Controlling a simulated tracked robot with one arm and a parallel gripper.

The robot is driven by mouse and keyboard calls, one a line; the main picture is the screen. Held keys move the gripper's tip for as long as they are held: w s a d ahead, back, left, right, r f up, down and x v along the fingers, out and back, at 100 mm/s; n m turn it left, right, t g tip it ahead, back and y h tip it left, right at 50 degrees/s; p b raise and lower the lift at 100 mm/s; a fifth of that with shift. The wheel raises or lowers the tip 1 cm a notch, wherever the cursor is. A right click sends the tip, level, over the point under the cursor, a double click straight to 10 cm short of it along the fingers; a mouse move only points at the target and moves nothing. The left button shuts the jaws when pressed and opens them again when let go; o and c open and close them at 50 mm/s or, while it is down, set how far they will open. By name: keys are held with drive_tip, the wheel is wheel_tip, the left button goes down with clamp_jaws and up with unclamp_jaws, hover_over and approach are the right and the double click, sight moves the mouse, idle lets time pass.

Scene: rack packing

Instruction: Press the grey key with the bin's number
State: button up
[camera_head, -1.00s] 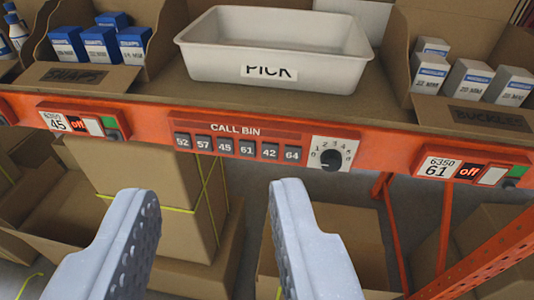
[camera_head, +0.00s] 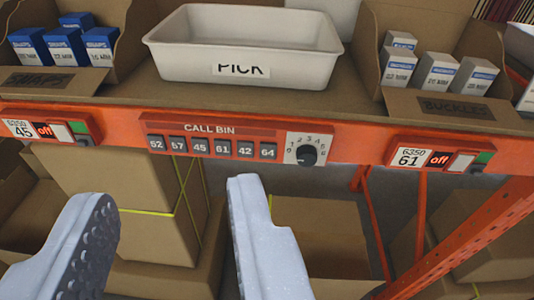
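The CALL BIN panel (camera_head: 210,129) is on the orange rack beam, with a row of grey keys reading 52, 57, 45, 61 (camera_head: 223,148), 42 and 64, and a black dial (camera_head: 307,155) at its right end. The white bin labelled PICK (camera_head: 245,45) stands on the shelf above; no number shows on it. The bin label 45 (camera_head: 20,128) is at left and the bin label 61 (camera_head: 410,157) at right, each beside a red "off" display. My gripper (camera_head: 168,190) is open and empty, below and in front of the panel. Its right finger is just under the keys.
A SNAPS box (camera_head: 47,80) with blue cartons is at left; a BUCKLES box (camera_head: 455,107) with white cartons is at right. Brown cartons (camera_head: 120,195) stand below the beam. An orange post (camera_head: 460,240) slants across the lower right.

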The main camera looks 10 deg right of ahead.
clamp_jaws()
drive_tip(key=shift+w, duration=0.1)
idle(1.8)
